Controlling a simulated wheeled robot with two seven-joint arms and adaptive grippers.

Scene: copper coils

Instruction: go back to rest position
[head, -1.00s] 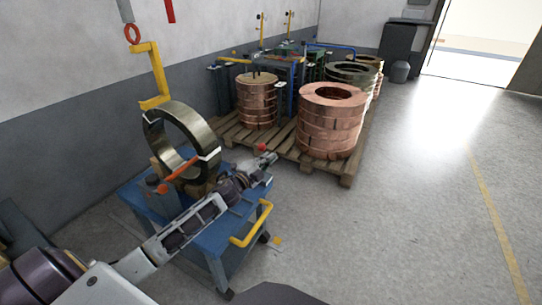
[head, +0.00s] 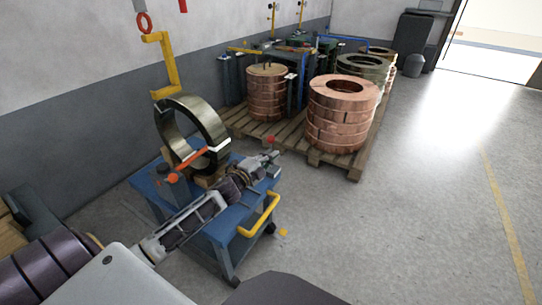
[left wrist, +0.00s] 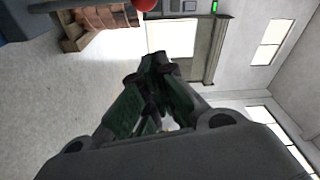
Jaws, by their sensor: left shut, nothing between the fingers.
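My left arm comes in from the lower left in the head view and reaches across the blue cart (head: 234,222). Its gripper (head: 270,168) is above the cart's right end, close to a red ball (head: 270,139). In the left wrist view the gripper's fingers (left wrist: 152,62) are drawn together with nothing between them. The red ball shows at the top edge of that view (left wrist: 145,4). A dark metal coil ring (head: 211,124) stands upright on the cart, behind my forearm, with an orange bar (head: 190,164) across its front. My right gripper is not in view.
A yellow hook (head: 169,66) hangs by the coil ring. A wooden pallet (head: 239,122) behind the cart carries copper coils (head: 341,112). The cart's yellow handle (head: 262,218) sticks out to the right. The floor (head: 410,220) on the right is clear.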

